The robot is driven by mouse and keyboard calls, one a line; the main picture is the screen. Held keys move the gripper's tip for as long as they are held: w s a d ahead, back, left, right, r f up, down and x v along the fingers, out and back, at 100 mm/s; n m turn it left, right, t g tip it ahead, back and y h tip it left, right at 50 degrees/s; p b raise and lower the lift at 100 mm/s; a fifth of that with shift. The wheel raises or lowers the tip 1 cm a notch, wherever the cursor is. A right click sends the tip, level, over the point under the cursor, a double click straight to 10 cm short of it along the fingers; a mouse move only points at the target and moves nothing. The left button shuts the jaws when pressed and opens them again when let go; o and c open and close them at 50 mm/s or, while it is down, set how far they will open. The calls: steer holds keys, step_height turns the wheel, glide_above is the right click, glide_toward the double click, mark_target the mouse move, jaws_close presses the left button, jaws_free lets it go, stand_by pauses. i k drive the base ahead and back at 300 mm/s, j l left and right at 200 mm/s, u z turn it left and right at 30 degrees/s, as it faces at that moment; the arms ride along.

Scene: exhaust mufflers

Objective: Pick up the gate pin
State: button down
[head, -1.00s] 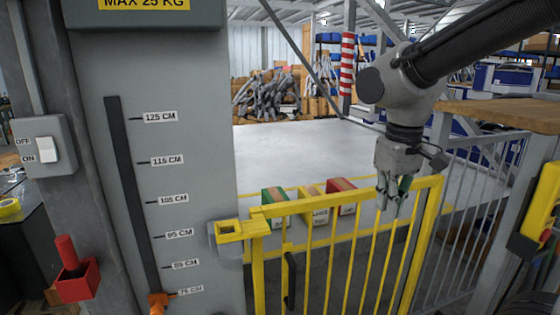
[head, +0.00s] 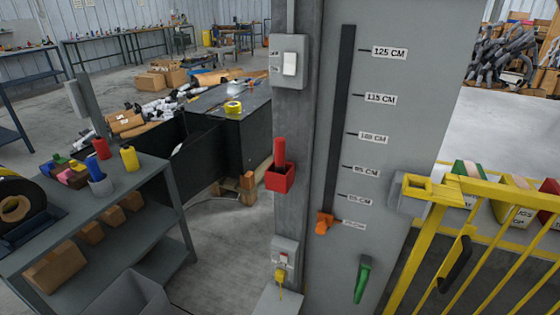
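A red pin (head: 279,151) stands upright in a small red holder (head: 280,179) fixed to the grey post; its lower end is hidden inside the holder. It looks like the gate pin, though nothing labels it. The yellow gate (head: 490,188) is at the right, with a yellow bracket (head: 431,189) at its upper left corner beside the grey panel and a black handle (head: 456,263) below. My gripper is not in view.
A grey cart (head: 128,185) at the left carries red and yellow cylinders and other small items. A switch (head: 290,62) sits above the holder. An orange slider knob (head: 324,222) and green handle (head: 362,279) are on the panel (head: 410,110).

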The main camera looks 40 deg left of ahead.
mark_target(279, 141)
steer(key=u, duration=1.7)
